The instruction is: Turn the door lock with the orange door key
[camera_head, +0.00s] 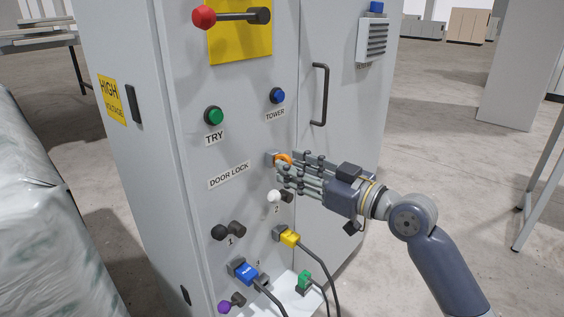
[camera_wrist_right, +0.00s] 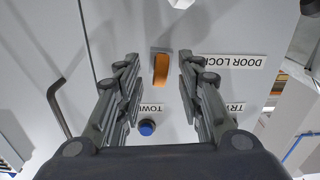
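The orange door key (camera_head: 283,158) sits in the door lock on the grey cabinet front, right of the "DOOR LOCK" label (camera_head: 229,175). My right gripper (camera_head: 282,172) is at the key, its fingers pointing at the panel. In the right wrist view the key (camera_wrist_right: 160,69) stands lengthwise between the two spread fingers of the gripper (camera_wrist_right: 159,62). A gap shows on each side, so the gripper is open and not holding it. The fingers partly cover the key in the head view. My left gripper is not in view.
A white knob (camera_head: 274,196) lies just below my right fingers. Yellow (camera_head: 289,237), blue (camera_head: 246,273) and green (camera_head: 304,281) plugs with cables are lower down. Green TRY (camera_head: 214,115) and blue TOWER (camera_head: 277,96) buttons and a dark door handle (camera_head: 320,94) are above.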

